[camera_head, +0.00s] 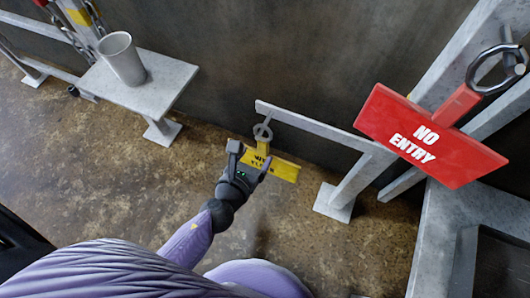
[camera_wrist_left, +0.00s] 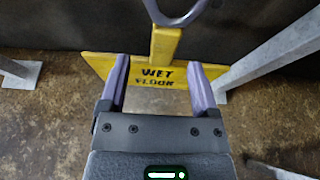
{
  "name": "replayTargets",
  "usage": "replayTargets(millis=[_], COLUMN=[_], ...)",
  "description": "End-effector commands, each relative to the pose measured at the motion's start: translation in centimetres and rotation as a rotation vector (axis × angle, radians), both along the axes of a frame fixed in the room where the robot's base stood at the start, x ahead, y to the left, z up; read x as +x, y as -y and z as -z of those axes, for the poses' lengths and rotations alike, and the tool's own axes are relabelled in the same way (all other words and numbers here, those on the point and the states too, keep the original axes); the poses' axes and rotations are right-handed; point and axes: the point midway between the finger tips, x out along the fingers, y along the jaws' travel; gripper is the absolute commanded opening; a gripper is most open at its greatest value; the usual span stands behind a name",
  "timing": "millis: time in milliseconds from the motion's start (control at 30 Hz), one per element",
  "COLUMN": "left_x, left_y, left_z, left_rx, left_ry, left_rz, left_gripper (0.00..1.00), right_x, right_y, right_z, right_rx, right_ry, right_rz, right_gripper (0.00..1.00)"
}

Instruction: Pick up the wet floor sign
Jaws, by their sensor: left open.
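The yellow wet floor sign (camera_head: 284,169) hangs low from a ring on a grey metal rail in the head view. In the left wrist view the sign (camera_wrist_left: 157,77) shows the words "WET FLOOR", with a yellow neck running up to a grey ring (camera_wrist_left: 185,12). My left gripper (camera_head: 253,158) is open in front of the sign and hides part of it in the head view. In the left wrist view its two fingers (camera_wrist_left: 160,78) stand apart on either side of the lettering. I cannot tell whether they touch the sign. My right gripper is not in view.
A red "NO ENTRY" sign (camera_head: 428,137) hangs at the right. A metal cup (camera_head: 122,59) stands on a small grey table (camera_head: 160,88) at the upper left. A grey rail (camera_head: 315,126) and its post (camera_head: 352,186) stand beside the yellow sign. Floor at the left is clear.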

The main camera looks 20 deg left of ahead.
Motion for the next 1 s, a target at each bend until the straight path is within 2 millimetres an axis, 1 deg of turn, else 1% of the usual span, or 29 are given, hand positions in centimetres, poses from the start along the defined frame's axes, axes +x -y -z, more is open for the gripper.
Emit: replayTargets(millis=[100, 200, 300, 467, 500, 567, 600, 667, 700, 767, 800, 867, 1000], left_x=[2.5, 3.9, 4.5, 4.5, 4.5, 4.5, 4.5, 4.5, 4.5, 4.5, 4.5, 4.5, 4.5], left_y=[0.5, 0.5, 0.5, 0.5, 0.5, 0.5, 0.5, 0.5, 0.5, 0.5, 0.5, 0.5, 0.5], left_z=[1.0, 1.7, 1.7, 1.6, 1.6, 1.6, 1.6, 1.6, 1.6, 1.6, 1.6, 1.6, 1.6], left_rx=[0.000, 0.000, -0.001, -0.001, -0.001, -0.001, -0.001, -0.001, -0.001, -0.001, 0.000, -0.001, -0.001], left_ry=[0.000, -0.002, -0.001, 0.000, 0.000, 0.000, 0.000, 0.000, 0.000, 0.000, 0.000, 0.000, -0.001], left_rz=[0.001, 0.001, 0.001, 0.001, 0.001, 0.001, 0.001, 0.000, 0.000, 0.000, 0.000, 0.000, 0.000], left_gripper=[0.79, 0.79, 0.79, 0.79, 0.75, 0.62, 0.54, 0.41, 0.33, 0.20, 0.12, 0.00, 0.00], right_x=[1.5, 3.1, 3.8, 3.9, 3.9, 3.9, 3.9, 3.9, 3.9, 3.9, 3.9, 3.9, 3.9], right_y=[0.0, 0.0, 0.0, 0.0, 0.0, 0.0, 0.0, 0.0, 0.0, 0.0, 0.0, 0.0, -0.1], right_z=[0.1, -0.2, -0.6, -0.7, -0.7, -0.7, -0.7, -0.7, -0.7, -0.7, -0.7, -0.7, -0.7], right_rx=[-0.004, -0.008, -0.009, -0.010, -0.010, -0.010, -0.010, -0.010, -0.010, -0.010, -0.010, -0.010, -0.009], right_ry=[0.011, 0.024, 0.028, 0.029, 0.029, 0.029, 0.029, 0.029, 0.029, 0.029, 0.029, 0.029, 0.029], right_rz=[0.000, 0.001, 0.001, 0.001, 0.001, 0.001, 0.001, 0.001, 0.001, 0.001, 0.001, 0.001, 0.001], right_gripper=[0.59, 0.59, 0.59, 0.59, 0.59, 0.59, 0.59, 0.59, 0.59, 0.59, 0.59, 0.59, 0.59])
